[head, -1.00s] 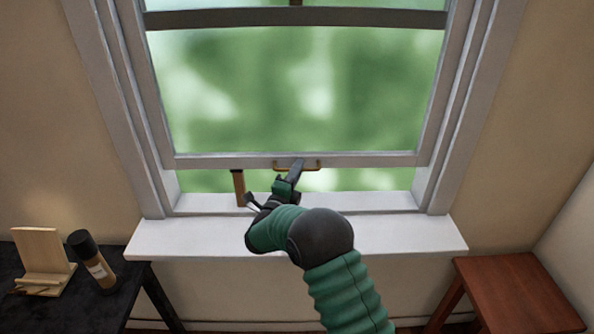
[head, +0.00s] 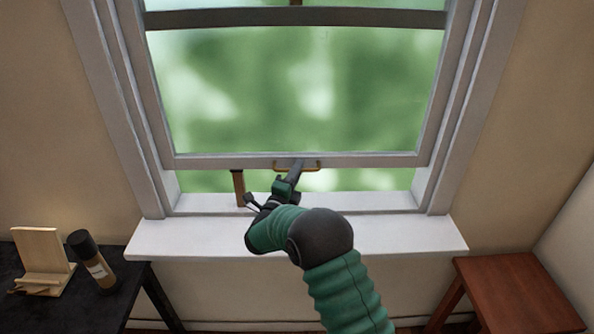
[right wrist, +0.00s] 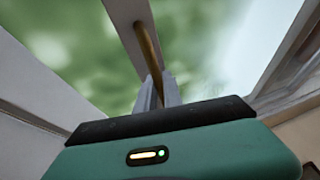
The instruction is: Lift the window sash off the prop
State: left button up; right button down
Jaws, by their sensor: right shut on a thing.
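The window sash (head: 210,161) is a white frame partly raised, with a gap below it above the sill. A brown wooden prop (head: 239,188) stands upright in the gap, left of my right gripper, its top at the sash's bottom rail. A brass handle (head: 312,168) is on the bottom rail; it also shows in the right wrist view (right wrist: 147,48). My right gripper (head: 297,168) is shut on the handle. Whether the rail touches the prop's top is too small to tell. My left gripper is not in view.
The white sill (head: 400,235) is clear on the right. A dark table (head: 125,285) at left holds a wooden stand (head: 40,255) and a dark bottle (head: 95,262). A reddish wooden stool (head: 515,290) stands at right.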

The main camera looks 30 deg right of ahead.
notch_tip(320, 180, up, 10)
jog(key=shift+f+p, duration=0.1)
jog(key=shift+p, duration=1)
jog(key=c, duration=1.6)
grip_release()
jog(key=shift+a, duration=0.1)
jog(key=shift+o, duration=0.5)
jog(key=shift+s+a+f, duration=0.1)
jog(key=shift+a, duration=0.15)
jog(key=b+v, duration=0.2)
jog(key=v, duration=1.4)
jog(key=shift+a+b, duration=0.2)
jog(key=shift+b, duration=0.2)
